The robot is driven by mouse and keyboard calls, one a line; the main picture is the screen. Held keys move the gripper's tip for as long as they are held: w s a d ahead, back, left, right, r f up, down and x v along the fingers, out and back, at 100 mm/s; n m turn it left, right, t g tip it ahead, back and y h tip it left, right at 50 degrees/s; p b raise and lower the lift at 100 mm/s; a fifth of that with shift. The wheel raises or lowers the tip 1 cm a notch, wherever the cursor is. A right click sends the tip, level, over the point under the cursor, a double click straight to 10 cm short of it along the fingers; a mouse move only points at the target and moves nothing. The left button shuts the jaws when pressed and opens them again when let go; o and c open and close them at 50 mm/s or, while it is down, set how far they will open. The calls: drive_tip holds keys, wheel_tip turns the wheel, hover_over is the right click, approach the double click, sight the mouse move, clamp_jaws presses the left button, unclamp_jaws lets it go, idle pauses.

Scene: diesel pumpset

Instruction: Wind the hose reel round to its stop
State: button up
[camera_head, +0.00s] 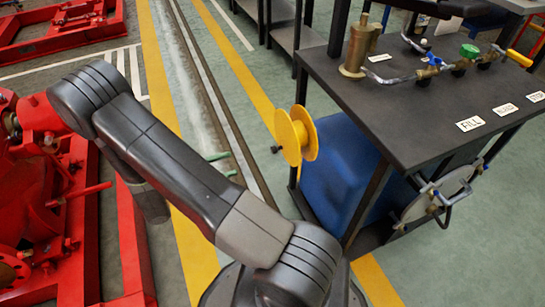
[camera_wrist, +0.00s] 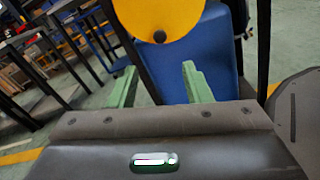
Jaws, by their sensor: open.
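The yellow hose reel (camera_head: 298,135) is mounted at the left side of the dark bench. A small dark crank knob (camera_head: 275,149) sticks out from its left face. In the wrist view, the reel's yellow disc (camera_wrist: 172,14) fills the top middle, its upper part cut off by the frame. The knob (camera_wrist: 160,37) shows at the disc's lower edge, ahead of and between the green fingertips. My gripper (camera_head: 222,164) is left of the reel and apart from it. Its fingers (camera_wrist: 157,75) are spread with nothing between them.
A blue tank (camera_head: 345,180) stands under the dark bench top (camera_head: 420,110), close behind the reel. The bench carries a brass cylinder (camera_head: 359,48), valves and labels. A round flanged plate (camera_head: 438,195) hangs at its front. Red machinery (camera_head: 45,190) stands left. Floor between is clear.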

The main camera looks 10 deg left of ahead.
sight(272, 150)
drive_tip(key=shift+m, duration=0.3)
drive_tip(key=b+x, duration=0.3)
drive_tip(key=x, duration=1.1)
clamp_jaws()
